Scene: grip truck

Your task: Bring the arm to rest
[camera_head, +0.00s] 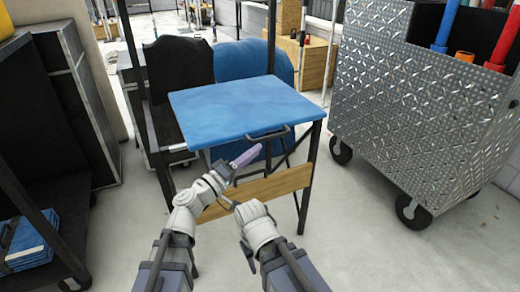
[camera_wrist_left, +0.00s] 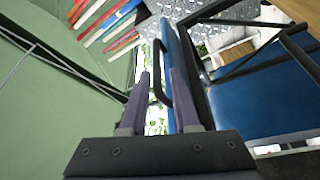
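My left arm reaches up from the bottom in the head view. Its gripper (camera_head: 246,157) is just below the front edge of a blue-topped table (camera_head: 235,100), near the black handle (camera_head: 268,134) on that edge. In the left wrist view the two purple-grey fingers (camera_wrist_left: 162,88) stand apart, with a bright gap between them. The black handle (camera_wrist_left: 157,72) and the blue tabletop's edge (camera_wrist_left: 170,55) show at the gap; I cannot tell whether the fingers touch the handle.
A metal tread-plate cart (camera_head: 400,95) on black wheels stands to the right. A dark shelf holding blue folded items (camera_head: 32,240) is at the left. A wooden crossbar (camera_head: 270,188) spans the table's legs. Pale floor (camera_head: 350,235) is clear at the front right.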

